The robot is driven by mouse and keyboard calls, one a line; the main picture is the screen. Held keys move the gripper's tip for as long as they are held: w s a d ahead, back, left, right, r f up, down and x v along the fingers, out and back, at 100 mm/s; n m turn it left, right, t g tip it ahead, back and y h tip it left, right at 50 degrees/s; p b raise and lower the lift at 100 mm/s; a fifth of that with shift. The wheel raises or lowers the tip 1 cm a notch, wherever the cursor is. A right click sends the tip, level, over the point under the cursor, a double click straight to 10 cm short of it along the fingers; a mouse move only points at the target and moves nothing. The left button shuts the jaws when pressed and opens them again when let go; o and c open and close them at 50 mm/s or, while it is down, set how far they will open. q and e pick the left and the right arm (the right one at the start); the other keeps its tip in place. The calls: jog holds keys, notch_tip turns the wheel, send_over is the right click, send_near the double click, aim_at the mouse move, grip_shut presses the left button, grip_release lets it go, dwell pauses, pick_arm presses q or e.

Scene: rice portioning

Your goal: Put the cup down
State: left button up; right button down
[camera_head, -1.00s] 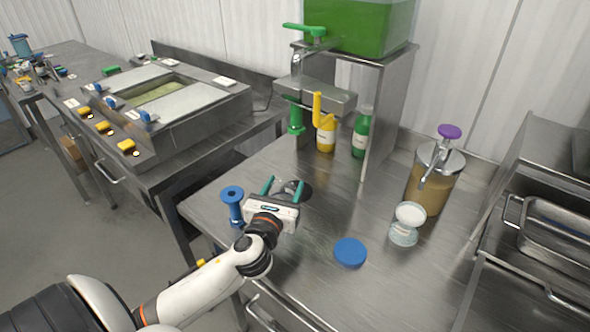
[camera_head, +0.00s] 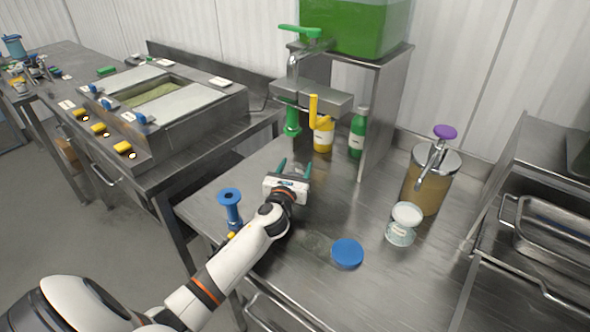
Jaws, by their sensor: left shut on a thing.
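My left gripper (camera_head: 294,168) is over the steel counter (camera_head: 345,205), in front of the tap stand. Its teal fingers point away from me and are shut on the cup, which is mostly hidden by the gripper body. I cannot tell whether the cup touches the counter. My right gripper is not in view.
A blue round lid (camera_head: 347,253) lies on the counter, with a faint clear round shape (camera_head: 313,240) beside it. A blue spool-like holder (camera_head: 230,205) stands left of my arm. A white-topped jar (camera_head: 402,224), pump dispenser (camera_head: 432,180), yellow bottle (camera_head: 323,135) and green bottle (camera_head: 357,133) stand around.

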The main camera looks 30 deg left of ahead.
pick_arm(q)
jog(key=shift+f, duration=0.15)
jog(key=o, duration=1)
jog(key=shift+o, duration=0.2)
jog(key=shift+r, duration=0.3)
jog(key=shift+s+d+f, duration=0.1)
jog(key=shift+s+f, duration=0.05)
jog(key=shift+s, duration=0.2)
jog(key=b+v, duration=0.1)
jog(key=v, duration=1)
jog(key=shift+s, duration=0.15)
